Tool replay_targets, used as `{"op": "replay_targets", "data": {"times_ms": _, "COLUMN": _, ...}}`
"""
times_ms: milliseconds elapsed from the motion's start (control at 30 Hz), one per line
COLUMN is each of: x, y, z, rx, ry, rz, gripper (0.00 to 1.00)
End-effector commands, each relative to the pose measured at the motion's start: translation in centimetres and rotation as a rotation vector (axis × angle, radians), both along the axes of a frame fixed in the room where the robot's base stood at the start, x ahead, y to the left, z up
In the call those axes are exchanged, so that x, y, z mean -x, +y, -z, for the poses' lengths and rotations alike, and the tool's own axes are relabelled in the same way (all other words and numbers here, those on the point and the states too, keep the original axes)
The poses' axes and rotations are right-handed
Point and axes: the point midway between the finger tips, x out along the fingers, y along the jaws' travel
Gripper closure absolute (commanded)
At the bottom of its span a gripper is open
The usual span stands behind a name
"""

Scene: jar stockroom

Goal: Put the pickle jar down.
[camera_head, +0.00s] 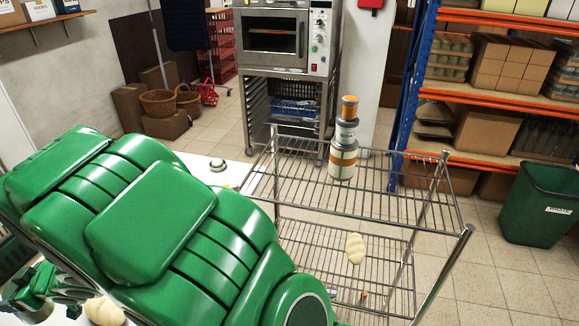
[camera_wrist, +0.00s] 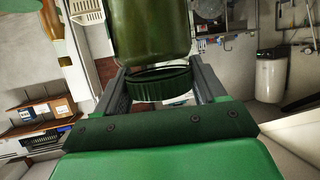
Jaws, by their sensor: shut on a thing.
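The pickle jar (camera_wrist: 152,35) is a dark green glass jar with a green ribbed lid, seen in the wrist view. Its lid end is nearest my palm and its body extends past the top of the picture. My gripper (camera_wrist: 158,71) is shut on it, with one grey finger on each side near the lid. Whether the jar's far end touches anything is out of view. In the head view my green arm fills the lower left, and neither the gripper's tips nor the held jar can be made out there.
A wire rack (camera_head: 385,203) stands right of my arm; its top shelf holds a stack of jars (camera_head: 343,135) at the back and is otherwise bare. A white surface (camera_head: 205,168) lies behind my arm. A green bin (camera_head: 540,205) and loaded orange shelving (camera_head: 490,98) stand at right.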

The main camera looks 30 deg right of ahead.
Motion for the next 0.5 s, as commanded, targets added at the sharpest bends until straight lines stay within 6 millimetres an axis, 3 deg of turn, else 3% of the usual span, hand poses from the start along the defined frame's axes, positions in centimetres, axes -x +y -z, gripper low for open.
{"op": "replay_targets", "data": {"times_ms": 500, "x": 0.0, "y": 0.2, "z": -13.0, "rx": -0.011, "ry": -0.006, "rz": -0.001, "gripper": 0.86}}
